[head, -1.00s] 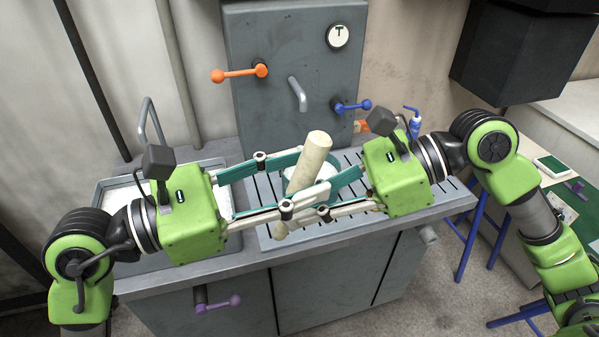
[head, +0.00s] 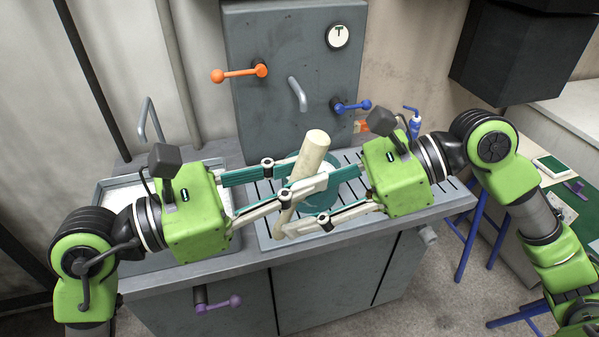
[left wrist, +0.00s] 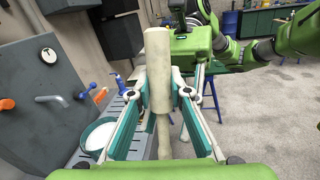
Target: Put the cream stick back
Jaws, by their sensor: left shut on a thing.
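The cream stick (head: 312,152) is a long pale rod with a thick upper part and a thinner lower part. It stands tilted above the grey drainer in the head view, its top leaning right. My left gripper (head: 298,174) is shut on the stick's middle. In the left wrist view the stick (left wrist: 159,72) stands between the left fingertips (left wrist: 161,95). My right gripper (head: 310,207) is open at the stick's lower part, its lower finger passing close by the stick's bottom end. Overlapping fingers hide whether the right one touches it.
A teal bowl (head: 326,194) with pale contents stands on the slotted drainer (head: 262,212) behind the fingers. A sink (head: 112,190) lies left. The grey panel (head: 275,110) behind carries an orange lever (head: 235,74), a blue lever (head: 352,106) and a spout. A blue bottle (head: 414,126) stands right.

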